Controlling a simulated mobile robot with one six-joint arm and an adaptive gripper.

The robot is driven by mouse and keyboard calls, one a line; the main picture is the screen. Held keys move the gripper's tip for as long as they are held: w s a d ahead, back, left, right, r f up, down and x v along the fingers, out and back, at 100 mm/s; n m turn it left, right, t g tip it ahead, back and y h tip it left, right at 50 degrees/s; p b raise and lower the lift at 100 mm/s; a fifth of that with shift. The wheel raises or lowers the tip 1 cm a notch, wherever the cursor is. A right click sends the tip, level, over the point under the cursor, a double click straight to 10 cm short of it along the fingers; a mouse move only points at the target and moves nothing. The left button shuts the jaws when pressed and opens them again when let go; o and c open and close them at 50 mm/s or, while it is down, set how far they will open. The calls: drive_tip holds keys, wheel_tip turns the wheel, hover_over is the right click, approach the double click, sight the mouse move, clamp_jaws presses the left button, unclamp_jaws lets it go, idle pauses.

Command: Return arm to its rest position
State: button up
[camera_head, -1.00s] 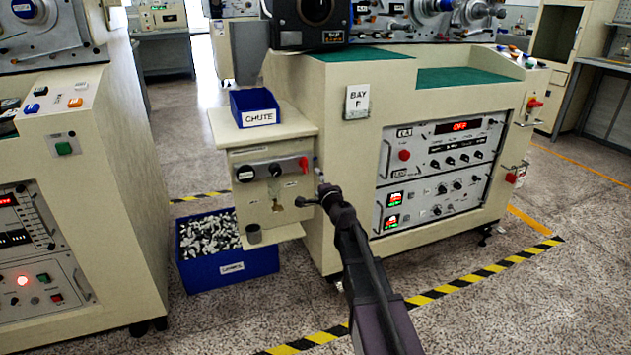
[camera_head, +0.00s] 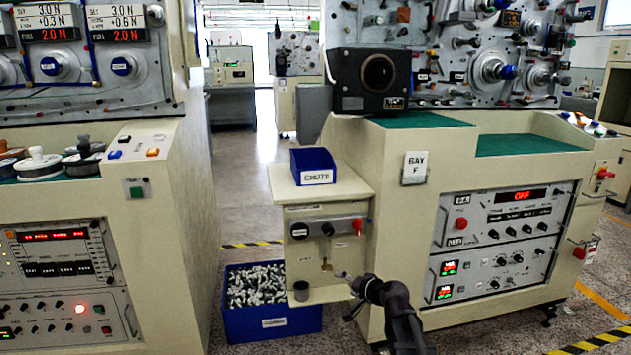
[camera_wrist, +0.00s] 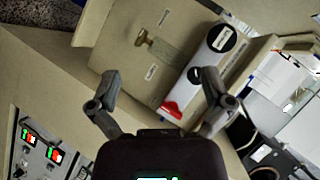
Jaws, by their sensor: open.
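My gripper (camera_head: 352,291) is in front of the machine marked BAY F, beside the lower right of its small side panel (camera_head: 325,250). In the wrist view my gripper (camera_wrist: 160,95) has its two dark fingers spread wide apart, with nothing between them. Beyond the fingers the wrist view shows the side panel (camera_wrist: 130,50), tilted, with a brass keyhole-like fitting (camera_wrist: 145,37) and a red lever (camera_wrist: 172,108). My arm comes up from the bottom of the head view. I cannot tell whether a finger touches the machine.
A blue CHUTE bin (camera_head: 313,167) sits on the shelf above the panel. A blue crate (camera_head: 272,323) of small metal parts stands on the floor below. Another machine (camera_head: 165,215) stands at left, with open floor behind.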

drive_tip(key=s+d+f+n+g+h+p, duration=0.1)
drive_tip(key=s+d+f+n+g+h, duration=0.2)
drive_tip(key=s, duration=0.5)
drive_tip(key=s+d+f+n+g+h+p, duration=0.1)
drive_tip(key=s+d+f+g+h, duration=0.2)
drive_tip(key=s, duration=0.5)
drive_tip(key=s+d+f+n+g+h+p, duration=0.1)
drive_tip(key=s+d+f+g+h, duration=0.1)
drive_tip(key=s+g, duration=0.45)
wheel_tip(320, 180, up, 37)
drive_tip(key=s+t+p, duration=0.1)
drive_tip(key=p, duration=3.6)
drive_tip(key=shift+t, duration=0.35)
